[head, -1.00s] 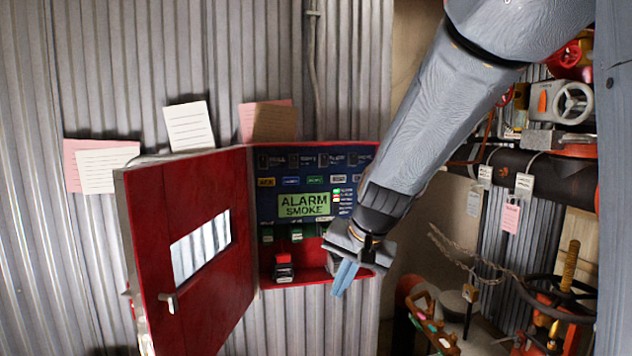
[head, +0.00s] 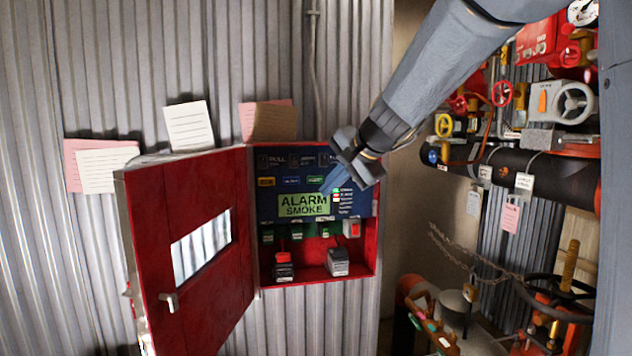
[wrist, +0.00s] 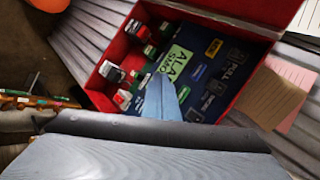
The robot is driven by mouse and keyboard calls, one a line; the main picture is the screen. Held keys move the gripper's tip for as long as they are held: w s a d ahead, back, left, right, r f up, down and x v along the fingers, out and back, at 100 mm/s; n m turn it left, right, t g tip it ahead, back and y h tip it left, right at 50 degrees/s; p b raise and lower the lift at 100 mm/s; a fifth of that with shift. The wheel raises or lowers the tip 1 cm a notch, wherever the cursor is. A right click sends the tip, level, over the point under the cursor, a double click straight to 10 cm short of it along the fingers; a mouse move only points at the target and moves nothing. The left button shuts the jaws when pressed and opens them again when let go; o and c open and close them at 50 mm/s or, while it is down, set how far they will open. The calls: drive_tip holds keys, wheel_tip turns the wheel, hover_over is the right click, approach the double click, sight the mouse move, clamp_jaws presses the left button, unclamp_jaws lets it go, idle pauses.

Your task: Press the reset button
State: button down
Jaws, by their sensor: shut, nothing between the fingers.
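An open red cabinet (head: 368,262) on the corrugated wall holds a dark blue alarm panel (head: 268,208). Its green display (head: 303,204) reads ALARM SMOKE. Small labelled buttons sit in rows above and below the display; I cannot read which one is the reset button. My gripper (head: 327,187) is shut and empty, in front of the panel's right half, its blue fingers pointing down-left beside the display's upper right. In the wrist view my gripper (wrist: 162,84) overlaps the panel (wrist: 203,72) and hides part of it. Whether the fingers touch the panel is unclear.
The red cabinet door (head: 190,275) stands open on the left. A red-topped block (head: 283,268) and a grey block (head: 338,262) are in the cabinet's bottom. A red switch (head: 353,228) is at lower right. Pipes and valves (head: 560,175) fill the right side.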

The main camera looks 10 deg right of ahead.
sight(321, 179)
drive_tip(key=shift+w, duration=0.1)
drive_tip(key=shift+w+p, duration=1)
drive_tip(key=shift+w, duration=3.3)
drive_tip(key=shift+w, duration=0.1)
drive_tip(key=shift+w, duration=0.3)
drive_tip(key=shift+w, duration=0.55)
drive_tip(key=shift+s, duration=0.1)
drive_tip(key=shift+s+f, duration=0.1)
drive_tip(key=shift+s, duration=0.75)
drive_tip(key=shift+s+b, duration=0.1)
drive_tip(key=shift+b, duration=0.2)
drive_tip(key=shift+s+b, duration=0.7)
drive_tip(key=shift+s, duration=1.7)
